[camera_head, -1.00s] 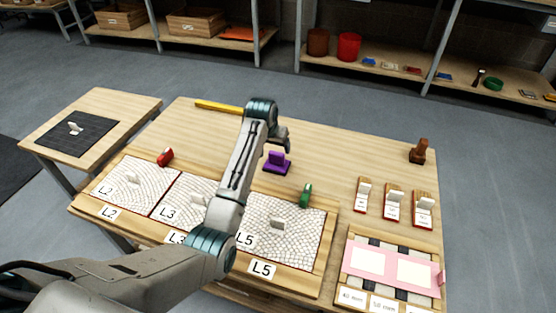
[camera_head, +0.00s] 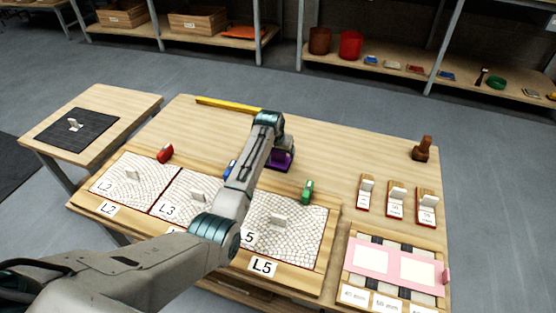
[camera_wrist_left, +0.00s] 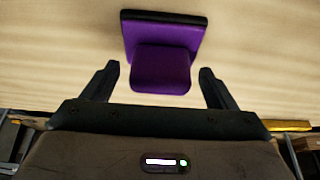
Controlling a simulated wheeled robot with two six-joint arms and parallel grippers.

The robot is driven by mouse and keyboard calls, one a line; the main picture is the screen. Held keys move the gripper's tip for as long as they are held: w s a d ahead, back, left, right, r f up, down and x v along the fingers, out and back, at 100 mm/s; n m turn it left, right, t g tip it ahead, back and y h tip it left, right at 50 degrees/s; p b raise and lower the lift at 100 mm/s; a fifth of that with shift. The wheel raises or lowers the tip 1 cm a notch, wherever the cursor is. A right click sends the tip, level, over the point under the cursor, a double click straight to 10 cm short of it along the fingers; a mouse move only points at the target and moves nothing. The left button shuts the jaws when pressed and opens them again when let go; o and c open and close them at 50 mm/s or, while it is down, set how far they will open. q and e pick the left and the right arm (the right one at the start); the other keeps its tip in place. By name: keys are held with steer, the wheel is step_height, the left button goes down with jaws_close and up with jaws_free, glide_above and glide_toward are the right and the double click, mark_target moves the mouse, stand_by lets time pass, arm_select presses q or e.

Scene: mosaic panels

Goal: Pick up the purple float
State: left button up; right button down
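The purple float (camera_head: 283,163) stands on the table behind the mosaic panels, partly hidden by my left arm in the head view. In the left wrist view the purple float (camera_wrist_left: 162,50) shows a flat base with a dark edge and a raised handle block. My left gripper (camera_wrist_left: 159,82) is open, with one finger on each side of the handle's near end. Gaps show between the fingers and the handle. In the head view my left gripper (camera_head: 283,146) is just above the float. My right gripper is not in view.
A red tool (camera_head: 165,153), a blue tool (camera_head: 230,169) and a green tool (camera_head: 307,191) stand along the panels' back edge. A yellow bar (camera_head: 228,106) lies at the table's back edge. A pink-framed tray (camera_head: 394,246) is at the right. The table's back right is mostly clear.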

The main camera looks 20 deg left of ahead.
arm_select(q)
steer(key=c, duration=1.1)
steer(key=shift+r, duration=0.15)
